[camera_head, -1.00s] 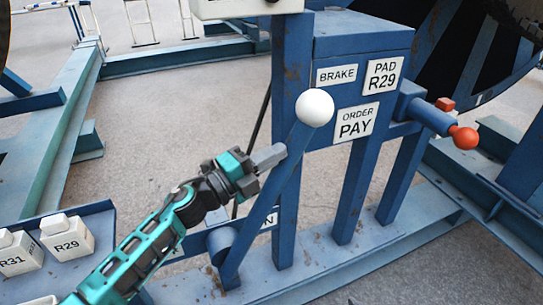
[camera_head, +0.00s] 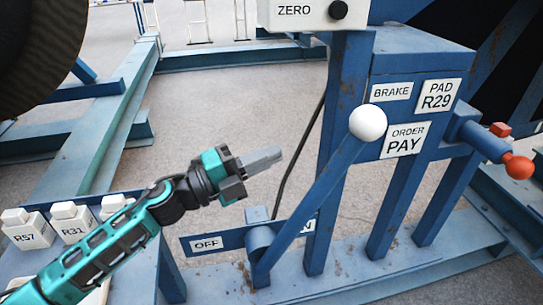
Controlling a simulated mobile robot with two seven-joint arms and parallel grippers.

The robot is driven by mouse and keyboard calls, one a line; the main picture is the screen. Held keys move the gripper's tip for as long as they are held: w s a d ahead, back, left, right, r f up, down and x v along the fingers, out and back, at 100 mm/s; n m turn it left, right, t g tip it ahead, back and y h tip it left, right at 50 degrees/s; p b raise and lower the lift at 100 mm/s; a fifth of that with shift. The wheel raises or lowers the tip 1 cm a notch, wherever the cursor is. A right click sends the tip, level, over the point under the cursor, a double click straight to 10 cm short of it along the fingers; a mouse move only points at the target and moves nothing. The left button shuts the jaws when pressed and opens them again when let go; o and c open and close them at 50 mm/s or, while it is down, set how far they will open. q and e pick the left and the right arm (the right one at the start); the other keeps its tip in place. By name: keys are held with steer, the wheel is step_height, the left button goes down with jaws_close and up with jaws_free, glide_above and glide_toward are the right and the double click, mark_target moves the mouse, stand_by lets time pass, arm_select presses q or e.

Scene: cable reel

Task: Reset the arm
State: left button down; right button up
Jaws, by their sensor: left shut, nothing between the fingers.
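My left gripper (camera_head: 262,160) is shut and empty, in mid-air at the middle of the head view, with its arm coming in from the lower left. It is apart from the blue lever (camera_head: 318,198) to its right. The lever has a white ball knob (camera_head: 368,122) and tilts up to the right from its pivot. An OFF label (camera_head: 207,243) is left of the pivot, and another label, mostly hidden behind the lever, is on its right. My right gripper is not in view.
A blue frame post carries BRAKE (camera_head: 391,91), PAD R29 (camera_head: 440,95) and ORDER PAY (camera_head: 405,139) signs. An orange-red knob (camera_head: 518,166) sticks out at the right. A ZERO box (camera_head: 300,14) is at the top. Labelled white blocks (camera_head: 72,222) sit in a rack at lower left.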

arm_select(q)
steer(key=s+a+f+n+t+y, duration=0.25)
steer(key=a+f+n+y, duration=0.2)
steer(key=f+n, duration=0.35)
steer(key=s+a+f+n+t+y, duration=0.2)
steer(key=a+f+n+t+y, duration=0.3)
steer(key=n, duration=0.6)
steer(key=s+a+f+n+g+y, duration=0.2)
steer(key=s+f+n+g+y, duration=0.1)
steer(key=s+f, duration=0.4)
steer(key=s+a+f+n+g+y, duration=0.2)
steer(key=s+f+n+g+y, duration=0.1)
steer(key=s+f+n, duration=0.2)
step_height(320, 180, down, 4)
steer(key=shift+s+a+r+n, duration=0.1)
steer(key=shift+s+a+n, duration=0.25)
steer(key=shift+s, duration=0.65)
